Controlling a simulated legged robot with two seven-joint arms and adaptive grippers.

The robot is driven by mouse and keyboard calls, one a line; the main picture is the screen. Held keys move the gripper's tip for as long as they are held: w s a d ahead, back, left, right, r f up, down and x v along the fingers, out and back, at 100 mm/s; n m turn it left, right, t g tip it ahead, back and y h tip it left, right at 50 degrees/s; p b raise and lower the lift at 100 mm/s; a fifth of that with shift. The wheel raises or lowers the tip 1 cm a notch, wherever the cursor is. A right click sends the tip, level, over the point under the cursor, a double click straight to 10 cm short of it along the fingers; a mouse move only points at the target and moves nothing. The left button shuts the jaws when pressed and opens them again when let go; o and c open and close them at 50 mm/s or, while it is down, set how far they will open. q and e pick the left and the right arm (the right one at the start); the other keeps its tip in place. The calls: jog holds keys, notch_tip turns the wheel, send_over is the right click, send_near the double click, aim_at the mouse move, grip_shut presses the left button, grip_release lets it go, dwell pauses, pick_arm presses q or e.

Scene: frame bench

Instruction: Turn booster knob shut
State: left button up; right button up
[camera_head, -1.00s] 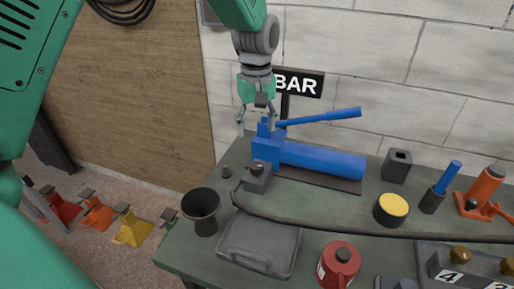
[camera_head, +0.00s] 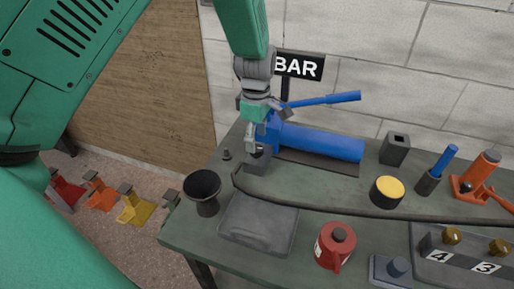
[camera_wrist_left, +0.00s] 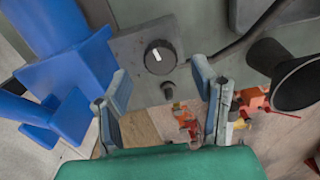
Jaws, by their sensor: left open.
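The booster knob (camera_wrist_left: 160,57) is round and black with a white mark, on a grey block (camera_wrist_left: 128,45) beside the blue pump (camera_wrist_left: 75,75) in the left wrist view. In the head view the blue pump (camera_head: 320,143) lies at the back of the bench, and the grey block (camera_head: 257,160) shows at its left end; the knob is largely hidden there by my gripper. My left gripper (camera_head: 262,137) is open above the block. In the left wrist view its fingers (camera_wrist_left: 158,82) are spread either side of the knob's line, apart from it. My right gripper is not in view.
A black hose (camera_head: 330,212) runs across the bench. A black funnel (camera_head: 205,190), a grey tray (camera_head: 258,224) and a red can (camera_head: 335,247) stand in front. A yellow-topped tin (camera_head: 387,191) is right. The blue pump lever (camera_head: 325,100) sticks out near my gripper.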

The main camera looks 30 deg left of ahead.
aim_at(256, 153)
pick_arm(q)
jog(key=shift+f, duration=1.9)
jog(key=c, duration=1.2)
jog(key=shift+o, duration=0.2)
jog(key=shift+o, duration=0.2)
jog(key=shift+r, duration=0.1)
